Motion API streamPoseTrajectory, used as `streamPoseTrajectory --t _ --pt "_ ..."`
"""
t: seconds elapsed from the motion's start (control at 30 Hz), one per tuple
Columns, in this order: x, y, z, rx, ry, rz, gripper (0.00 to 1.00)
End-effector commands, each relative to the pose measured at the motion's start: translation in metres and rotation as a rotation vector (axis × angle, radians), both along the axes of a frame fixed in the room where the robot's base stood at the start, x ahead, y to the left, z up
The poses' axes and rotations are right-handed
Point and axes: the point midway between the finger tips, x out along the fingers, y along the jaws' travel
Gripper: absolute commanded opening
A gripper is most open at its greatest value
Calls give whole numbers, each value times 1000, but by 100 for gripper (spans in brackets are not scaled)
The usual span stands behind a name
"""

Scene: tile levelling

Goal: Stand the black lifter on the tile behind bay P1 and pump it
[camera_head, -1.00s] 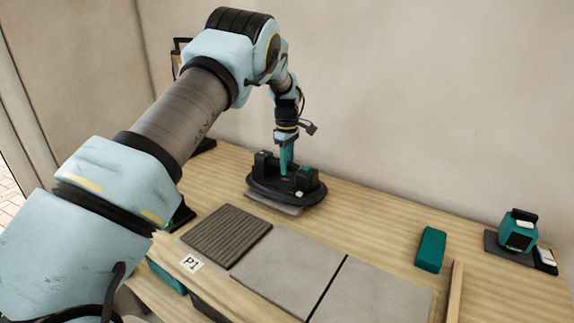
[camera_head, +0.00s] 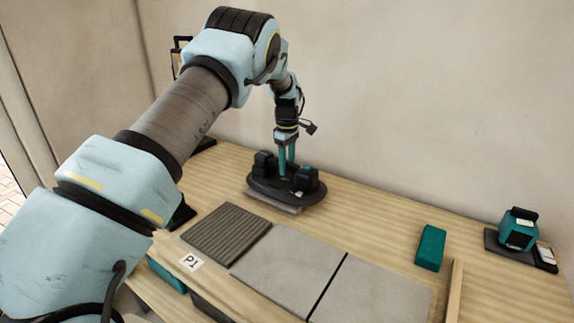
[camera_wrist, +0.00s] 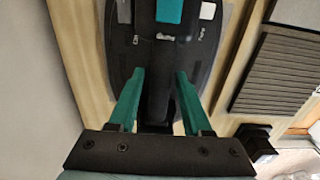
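The black lifter (camera_head: 258,188), an oval base with a raised handle, stands flat on a grey tile (camera_head: 274,206) behind bay P1. Most of that tile is hidden under it. Bay P1 shows as a dark ribbed square (camera_head: 226,234) with a P1 label (camera_head: 191,262) at its front. My gripper (camera_head: 287,167) points down over the lifter, its teal fingers apart. In the wrist view my gripper (camera_wrist: 160,78) has one finger on each side of the handle of the lifter (camera_wrist: 205,50). Whether either finger touches the handle is hard to tell.
Two plain grey tiles (camera_head: 285,268) lie right of the ribbed square. A teal block (camera_head: 431,248), a wooden strip (camera_head: 455,290) and a teal device on a dark base (camera_head: 518,229) are farther right. The wall is close behind the lifter. Bare wood lies between lifter and teal block.

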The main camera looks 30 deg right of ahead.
Motion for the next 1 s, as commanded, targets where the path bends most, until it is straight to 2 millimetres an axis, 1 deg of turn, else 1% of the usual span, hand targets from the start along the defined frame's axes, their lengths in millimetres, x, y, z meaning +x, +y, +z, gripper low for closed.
streamPoseTrajectory --t 0.03,0.1,0.13,0.33,0.47,0.57,0.9,1.0 --pt "0 0 -1 1 0 0 56" --pt "0 0 -1 1 0 0 64" --pt "0 0 -1 1 0 0 65" --pt "-1 1 -3 3 4 0 65" --pt "-1 0 2 1 2 0 65" --pt "0 0 16 0 0 0 65" --pt "0 0 81 -3 -1 0 65" --pt "0 0 94 0 0 0 65"
